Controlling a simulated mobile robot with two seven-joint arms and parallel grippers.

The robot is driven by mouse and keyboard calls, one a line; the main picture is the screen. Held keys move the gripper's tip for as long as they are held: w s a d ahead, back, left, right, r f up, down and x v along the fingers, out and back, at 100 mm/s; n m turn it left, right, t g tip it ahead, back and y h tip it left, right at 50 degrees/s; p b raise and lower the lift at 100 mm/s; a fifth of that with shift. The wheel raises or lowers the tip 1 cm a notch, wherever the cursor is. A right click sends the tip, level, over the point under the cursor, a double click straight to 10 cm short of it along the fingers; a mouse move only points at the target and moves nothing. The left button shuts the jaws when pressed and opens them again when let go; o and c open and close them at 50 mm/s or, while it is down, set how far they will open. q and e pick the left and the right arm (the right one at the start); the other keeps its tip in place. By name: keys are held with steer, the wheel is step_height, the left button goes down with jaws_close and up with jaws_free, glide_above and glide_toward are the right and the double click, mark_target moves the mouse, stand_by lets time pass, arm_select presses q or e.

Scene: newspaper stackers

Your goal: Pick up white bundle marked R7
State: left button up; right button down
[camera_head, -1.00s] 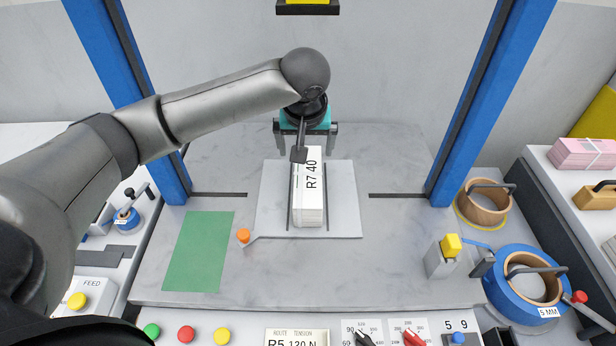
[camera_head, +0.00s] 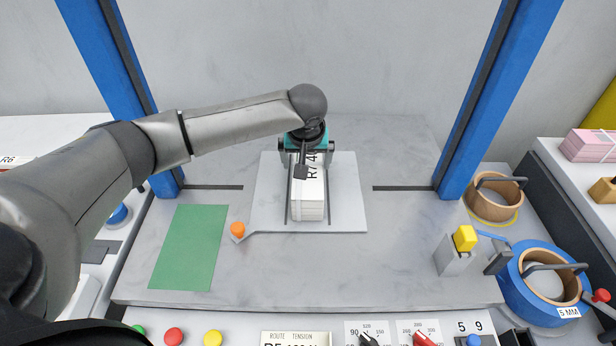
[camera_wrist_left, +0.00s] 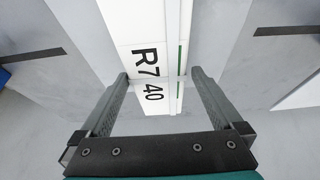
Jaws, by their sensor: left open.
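The white bundle marked R7 40 (camera_head: 308,205) lies on the light grey plate (camera_head: 347,200) in the middle of the work surface. Its label also shows in the left wrist view (camera_wrist_left: 140,40). My left gripper (camera_head: 306,160) is over the bundle's far end. In the left wrist view my left gripper's fingers (camera_wrist_left: 157,78) are open, one on each side of the bundle's label end. I cannot tell whether they touch it. The gripper and wrist hide part of the bundle in the head view. My right gripper is not in view.
Blue posts (camera_head: 120,90) and (camera_head: 490,100) flank the work surface. A green mat (camera_head: 188,248) lies left, beside an orange knob (camera_head: 237,229). A yellow-topped block (camera_head: 464,239) and strap reels (camera_head: 545,290) stand right. A control panel runs along the front.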

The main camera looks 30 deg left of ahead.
arm_select(q)
steer(key=b+x, duration=0.1)
steer(key=x, duration=0.4)
steer(key=shift+d+f+b, duration=0.2)
steer(key=shift+b, duration=0.1)
steer(key=shift+c, duration=0.2)
jaws_close()
stand_by(0.4)
steer(key=shift+w+r, duration=0.1)
steer(key=shift+r, duration=0.15)
